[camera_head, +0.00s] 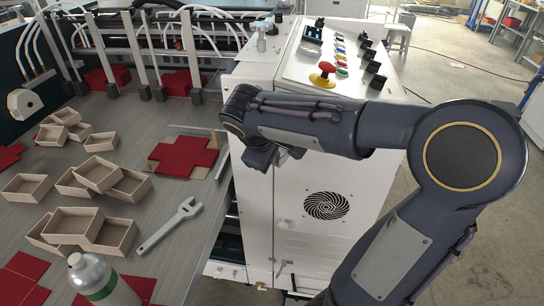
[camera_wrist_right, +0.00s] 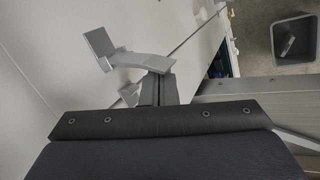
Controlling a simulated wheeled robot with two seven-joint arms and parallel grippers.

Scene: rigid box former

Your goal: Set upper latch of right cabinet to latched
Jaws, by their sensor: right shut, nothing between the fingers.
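The right cabinet (camera_head: 310,245) is the white unit with a round fan grille and a sloped control panel on top. My right gripper (camera_head: 262,160) is at the upper left edge of its front. In the right wrist view, my gripper fingers (camera_wrist_right: 157,88) are together and empty. A grey bent latch lever (camera_wrist_right: 135,60) lies just beyond the fingertips, against the white cabinet face. I cannot tell whether the fingers touch it. In the head view my right arm and gripper largely hide the upper latch. My left gripper is out of view.
Left of the cabinet, a worktable (camera_head: 200,258) holds wooden trays, red card blanks, a grey wrench (camera_head: 170,225) and a bottle (camera_head: 100,280). A grey bin (camera_wrist_right: 293,38) stands on the floor in the wrist view. Open floor lies to the right.

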